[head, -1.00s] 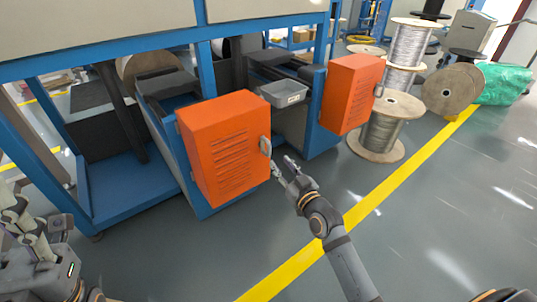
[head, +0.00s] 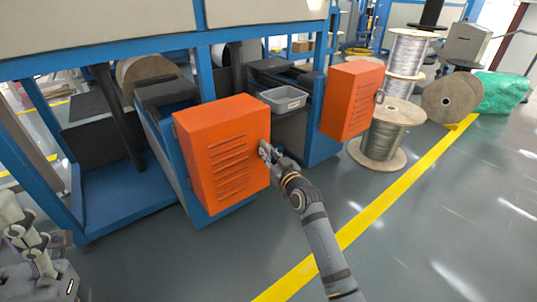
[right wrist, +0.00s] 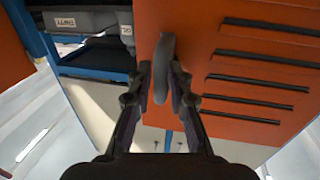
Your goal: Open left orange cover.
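The left orange cover (head: 222,155) is a box with slotted vents on the front of the blue machine frame. It looks shut. Its grey handle is at the right edge of its front, mostly hidden by my right gripper (head: 265,152) in the head view. In the right wrist view, the handle (right wrist: 163,68) stands between the two fingers of my right gripper (right wrist: 162,82). The fingers are apart, one on each side of the handle, and I see no clear grip on it.
A second orange cover (head: 350,99) is to the right, with a grey bin (head: 283,98) between the covers. Wire spools (head: 380,140) stand behind on the right. Grey floor with a yellow line (head: 375,213) is clear in front.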

